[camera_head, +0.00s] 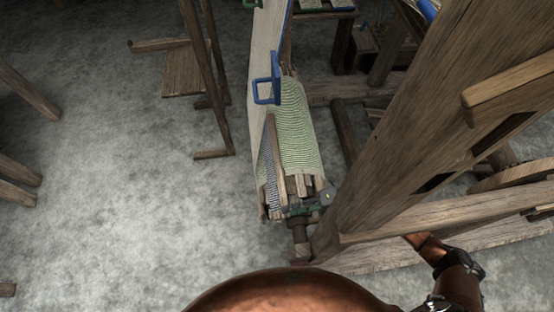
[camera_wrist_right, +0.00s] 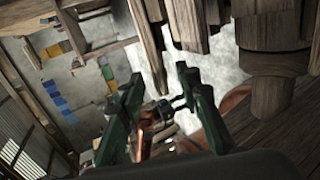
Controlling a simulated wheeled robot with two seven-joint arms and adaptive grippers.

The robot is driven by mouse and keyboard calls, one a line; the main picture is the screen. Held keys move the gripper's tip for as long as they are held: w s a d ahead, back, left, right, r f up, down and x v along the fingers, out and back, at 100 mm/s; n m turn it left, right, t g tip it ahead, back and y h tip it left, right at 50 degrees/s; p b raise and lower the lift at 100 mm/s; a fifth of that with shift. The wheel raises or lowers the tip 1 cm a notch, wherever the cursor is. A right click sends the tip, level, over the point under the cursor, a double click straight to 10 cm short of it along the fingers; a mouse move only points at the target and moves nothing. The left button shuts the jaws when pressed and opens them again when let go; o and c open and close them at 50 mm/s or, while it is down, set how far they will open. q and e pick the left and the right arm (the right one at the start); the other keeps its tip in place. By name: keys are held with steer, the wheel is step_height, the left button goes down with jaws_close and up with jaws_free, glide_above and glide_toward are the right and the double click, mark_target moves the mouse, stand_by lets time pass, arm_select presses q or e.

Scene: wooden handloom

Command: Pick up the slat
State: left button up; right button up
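A cloth-wrapped beam (camera_head: 295,130) stands in the middle of the head view, with several wooden slat ends showing at its near end. A long thin brown slat (camera_head: 271,150) lies along its left side. I cannot tell for certain which piece is the task's slat. My right gripper (camera_head: 306,210) shows as small green parts at the beam's near end, partly hidden. In the right wrist view its green fingers (camera_wrist_right: 158,90) are spread apart. A pointed wooden slat end (camera_wrist_right: 148,45) reaches down toward the gap between them; contact cannot be told. My left gripper is not in view.
A thick loom post (camera_head: 420,130) and a low rail (camera_head: 440,218) stand close on the right. A blue bracket (camera_head: 267,91) sits at the beam's far end. A stepped wooden axle (camera_wrist_right: 272,60) is beside the right gripper.

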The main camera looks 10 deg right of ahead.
jaws_close()
stand_by(0.3)
steer(key=shift+r, duration=0.15)
stand_by(0.3)
